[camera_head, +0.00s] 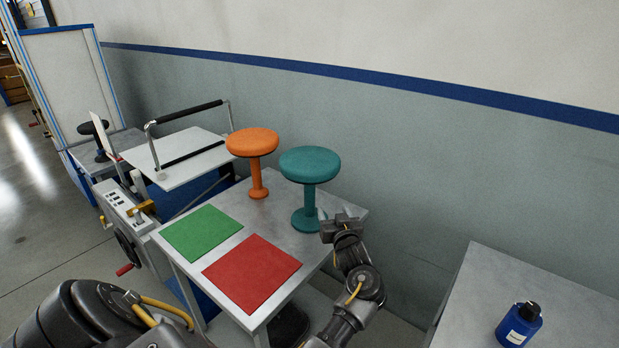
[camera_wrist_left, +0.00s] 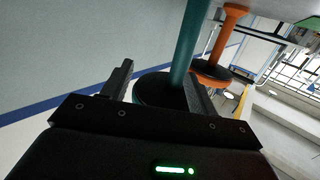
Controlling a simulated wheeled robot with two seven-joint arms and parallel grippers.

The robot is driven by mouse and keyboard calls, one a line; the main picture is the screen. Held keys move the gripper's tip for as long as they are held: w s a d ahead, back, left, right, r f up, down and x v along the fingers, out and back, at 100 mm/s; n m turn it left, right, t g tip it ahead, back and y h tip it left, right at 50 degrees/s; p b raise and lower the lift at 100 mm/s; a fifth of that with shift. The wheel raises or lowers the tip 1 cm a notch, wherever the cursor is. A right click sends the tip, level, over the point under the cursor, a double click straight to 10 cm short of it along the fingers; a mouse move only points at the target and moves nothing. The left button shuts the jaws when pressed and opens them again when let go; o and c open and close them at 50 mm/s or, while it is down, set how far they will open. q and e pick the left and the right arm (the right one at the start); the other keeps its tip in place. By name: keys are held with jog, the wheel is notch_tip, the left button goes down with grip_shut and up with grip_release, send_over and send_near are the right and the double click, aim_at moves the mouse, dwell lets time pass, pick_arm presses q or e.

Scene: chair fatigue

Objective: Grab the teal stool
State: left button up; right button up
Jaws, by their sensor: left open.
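The teal stool (camera_head: 310,165) stands upright on the grey table, with a round seat, thin stem and round base. My left gripper (camera_head: 343,222) is just right of its stem, below seat height. In the left wrist view, which is upside down, the open fingers (camera_wrist_left: 160,92) point at the stool. The teal stem (camera_wrist_left: 186,50) shows in the gap between them, nearer the right finger, with the seat's dark underside behind. I see no grip on it, and cannot tell how deep the stem is between the fingers. My right gripper is not in view.
An orange stool (camera_head: 252,143) stands close left of the teal one. A green mat (camera_head: 202,233) and a red mat (camera_head: 251,272) lie at the table's front. A machine with a white plate (camera_head: 180,160) is left. A blue bottle (camera_head: 519,325) stands on another table at right.

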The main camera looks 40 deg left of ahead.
aim_at(312, 188)
pick_arm(q)
notch_tip(312, 188, up, 4)
jog(key=s+a+n+g+y, duration=0.1)
jog(key=s+a+n+g, duration=0.1)
jog(key=s, duration=0.1)
jog(key=shift+f+p+x, duration=0.15)
jog(key=shift+p+x, duration=0.3)
jog(key=shift+x, duration=2.4)
jog(key=shift+f+p+x, duration=0.2)
jog(key=shift+p+x, duration=0.25)
jog(key=shift+x, duration=2.4)
jog(key=shift+w+d, duration=0.15)
jog(key=shift+d, duration=0.05)
grip_shut()
jog(key=shift+r, duration=0.2)
